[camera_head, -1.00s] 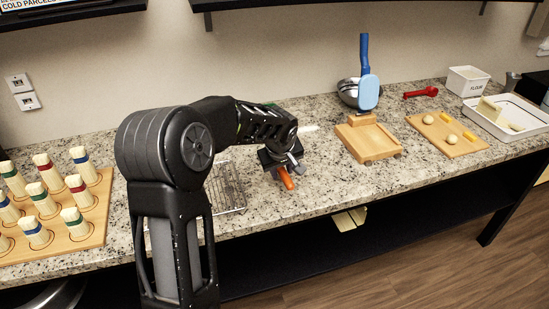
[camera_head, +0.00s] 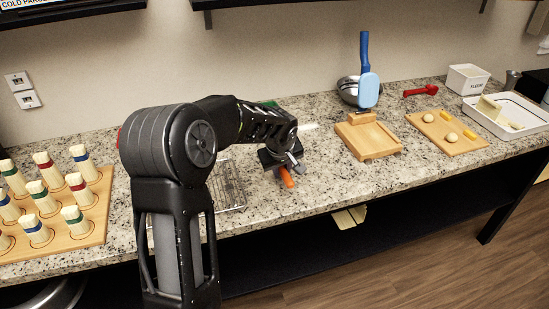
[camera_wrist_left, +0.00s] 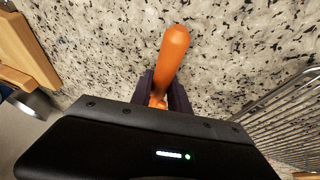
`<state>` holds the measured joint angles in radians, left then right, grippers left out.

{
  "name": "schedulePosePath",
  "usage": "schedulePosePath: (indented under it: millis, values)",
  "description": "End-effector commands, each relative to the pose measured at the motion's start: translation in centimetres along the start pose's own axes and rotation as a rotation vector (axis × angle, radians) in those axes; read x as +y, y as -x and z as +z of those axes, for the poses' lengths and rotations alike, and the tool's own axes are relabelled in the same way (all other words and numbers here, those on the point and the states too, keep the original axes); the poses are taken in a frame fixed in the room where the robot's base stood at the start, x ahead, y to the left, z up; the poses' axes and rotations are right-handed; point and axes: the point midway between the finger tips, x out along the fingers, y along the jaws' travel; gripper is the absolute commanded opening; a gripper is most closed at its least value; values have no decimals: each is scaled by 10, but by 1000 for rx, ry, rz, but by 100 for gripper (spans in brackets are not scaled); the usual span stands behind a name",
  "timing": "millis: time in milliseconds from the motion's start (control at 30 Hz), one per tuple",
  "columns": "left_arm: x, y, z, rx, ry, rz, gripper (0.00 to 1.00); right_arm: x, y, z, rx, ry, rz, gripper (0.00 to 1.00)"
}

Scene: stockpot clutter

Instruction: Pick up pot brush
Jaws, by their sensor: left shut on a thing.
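The pot brush, seen as an orange handle (camera_head: 287,178), lies at the middle of the granite counter in the head view. My left gripper (camera_head: 281,167) is around it, pointing down close to the counter. In the left wrist view the orange handle (camera_wrist_left: 171,55) sticks out between the two dark fingers of the left gripper (camera_wrist_left: 164,92), which are shut on it. The brush's other end is hidden by the gripper body. I cannot tell whether the handle touches the counter. My right gripper is not in view.
A wire rack (camera_head: 228,186) lies just left of the gripper and also shows in the left wrist view (camera_wrist_left: 285,118). Granite between gripper and tray is clear.

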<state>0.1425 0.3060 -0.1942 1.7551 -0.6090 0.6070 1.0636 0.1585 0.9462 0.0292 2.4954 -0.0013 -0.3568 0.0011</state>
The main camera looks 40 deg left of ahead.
Motion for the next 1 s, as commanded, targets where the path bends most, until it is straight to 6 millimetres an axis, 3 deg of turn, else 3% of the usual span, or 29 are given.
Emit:
schedulePosePath:
  millis: [100, 633, 767, 1000]
  values:
    - [0, 0, 0, 0, 0, 0, 0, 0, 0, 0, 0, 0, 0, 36]
    - [1, 4, -2, 2, 0, 1, 0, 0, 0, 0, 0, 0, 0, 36]
    - [4, 16, -8, 4, 1, 3, 0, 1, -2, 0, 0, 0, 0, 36]
    - [13, 58, -25, 4, 1, 4, 0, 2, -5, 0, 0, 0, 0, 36]
